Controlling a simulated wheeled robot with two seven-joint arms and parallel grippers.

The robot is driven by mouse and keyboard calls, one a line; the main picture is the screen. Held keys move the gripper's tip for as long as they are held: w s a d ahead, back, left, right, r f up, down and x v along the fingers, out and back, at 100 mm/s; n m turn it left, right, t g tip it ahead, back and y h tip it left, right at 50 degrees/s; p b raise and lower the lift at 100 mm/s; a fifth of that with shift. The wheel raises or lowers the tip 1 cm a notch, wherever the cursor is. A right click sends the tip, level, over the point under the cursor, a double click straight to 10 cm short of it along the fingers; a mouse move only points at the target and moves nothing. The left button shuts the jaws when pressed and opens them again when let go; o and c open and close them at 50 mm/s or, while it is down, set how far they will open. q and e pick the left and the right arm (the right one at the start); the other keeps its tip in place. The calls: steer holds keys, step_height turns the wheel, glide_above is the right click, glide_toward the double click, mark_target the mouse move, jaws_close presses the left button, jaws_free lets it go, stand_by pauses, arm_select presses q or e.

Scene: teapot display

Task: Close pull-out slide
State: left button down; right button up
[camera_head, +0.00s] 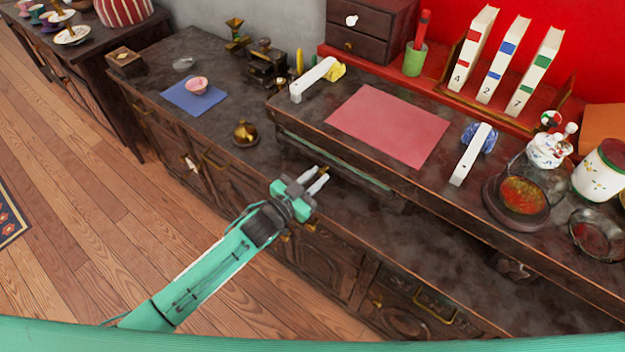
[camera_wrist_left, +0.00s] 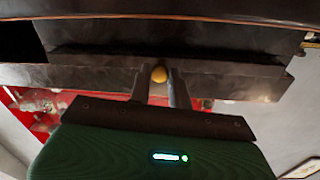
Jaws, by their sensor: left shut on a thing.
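The pull-out slide (camera_head: 298,143) is a thin dark board with a greenish edge, under the raised top of the dark wooden desk, near the middle of the head view. How far it sticks out is hard to tell. My left gripper (camera_head: 320,174) reaches its front edge from the lower left. In the left wrist view, the slide's front (camera_wrist_left: 225,78) runs across the picture, and a small round brass knob (camera_wrist_left: 159,74) sits between the fingers of my left gripper (camera_wrist_left: 160,82). The gripper is shut on this knob. My right gripper is not in view.
A brass bell-like object (camera_head: 245,133) stands on the lower top at left. Open wooden floor (camera_head: 90,220) lies at left.

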mark_target(319, 173)
arm_select(q)
steer(key=x, duration=0.2)
steer(key=shift+w+d, duration=0.25)
steer(key=shift+w, duration=0.35)
steer(key=shift+s+r, duration=0.1)
steer(key=c, duration=1.4)
jaws_free()
steer(key=shift+d, duration=0.1)
steer(key=shift+o, duration=0.5)
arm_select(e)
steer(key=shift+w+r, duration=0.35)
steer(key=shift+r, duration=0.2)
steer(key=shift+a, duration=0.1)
